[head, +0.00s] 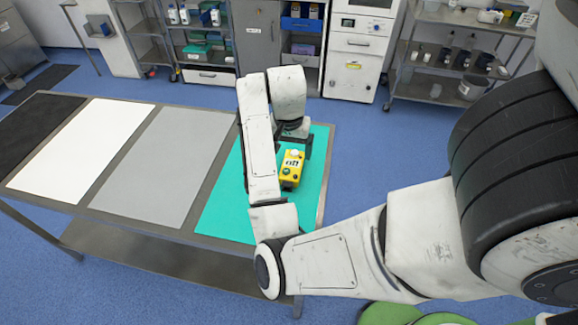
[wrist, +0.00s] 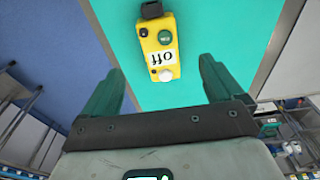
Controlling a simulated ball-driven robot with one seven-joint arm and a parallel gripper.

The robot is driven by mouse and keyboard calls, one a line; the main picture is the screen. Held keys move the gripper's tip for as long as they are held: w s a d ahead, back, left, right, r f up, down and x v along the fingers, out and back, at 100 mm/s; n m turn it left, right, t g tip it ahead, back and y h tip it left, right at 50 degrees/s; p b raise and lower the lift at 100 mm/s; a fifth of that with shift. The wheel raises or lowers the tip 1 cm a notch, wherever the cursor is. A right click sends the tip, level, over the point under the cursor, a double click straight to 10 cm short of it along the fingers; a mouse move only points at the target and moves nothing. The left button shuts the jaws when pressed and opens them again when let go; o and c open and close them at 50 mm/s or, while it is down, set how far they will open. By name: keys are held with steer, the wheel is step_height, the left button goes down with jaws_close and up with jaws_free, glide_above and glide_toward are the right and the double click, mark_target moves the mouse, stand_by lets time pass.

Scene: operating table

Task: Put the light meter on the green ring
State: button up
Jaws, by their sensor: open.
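The yellow boxy device with a white dome, a green round part and an "off" label, which I take as the light meter (head: 291,172), lies on the teal mat (head: 228,215). In the wrist view the light meter (wrist: 152,44) lies ahead of and between the fingers, apart from both. My gripper (wrist: 160,70) is open and empty above the mat. In the head view my arm partly hides it. A green curved shape (head: 388,315) is cut off at the bottom edge; I cannot tell whether it is the green ring.
The metal table (head: 137,229) also bears a grey mat (head: 160,155), a white mat (head: 75,145) and a black mat (head: 30,125), all bare. Shelves and cabinets (head: 258,45) stand behind, across blue floor. A stocked trolley (head: 455,60) is at the back right.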

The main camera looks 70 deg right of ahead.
mark_target(291, 167)
steer(key=f+b, duration=0.1)
steer(key=f, duration=0.1)
steer(key=f+b, duration=0.1)
steer(key=f, duration=0.1)
steer(key=d+f+b, duration=0.1)
steer(key=f+b, duration=0.1)
steer(key=shift+d+f, duration=0.2)
steer(key=shift+f, duration=0.5)
steer(key=shift+d+f, duration=0.2)
steer(key=shift+f, duration=0.55)
steer(key=shift+d+f, duration=0.2)
steer(key=shift+f, duration=0.5)
steer(key=shift+c, duration=0.2)
steer(key=c, duration=1.2)
steer(key=shift+c, duration=0.2)
steer(key=shift+r, duration=0.1)
